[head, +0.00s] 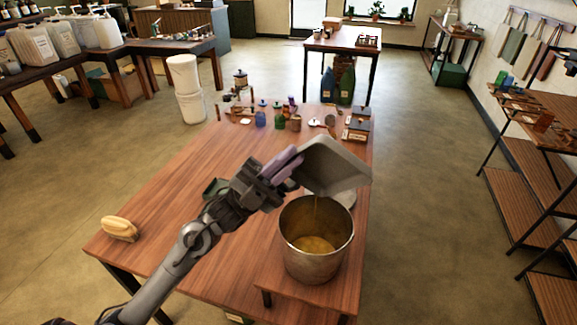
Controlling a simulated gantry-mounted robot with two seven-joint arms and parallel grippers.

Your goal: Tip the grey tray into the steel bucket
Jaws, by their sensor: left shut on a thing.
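The grey tray (335,166) is tilted over the steel bucket (316,262) in the head view. A thin yellowish stream falls from the tray's lower edge into the bucket. Yellowish liquid (315,245) covers the bucket's bottom. The bucket stands upright on a low wooden stand at the table's front right. My left gripper (285,166) is shut on the tray at its left side, above and to the left of the bucket. My right gripper is not in view.
A yellow sponge-like object (120,229) lies at the left of the wooden table (190,215). A whitish round thing behind the bucket is partly hidden. Small bottles (279,118) and boxes (357,124) stand along the far edge. The left middle of the table is clear.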

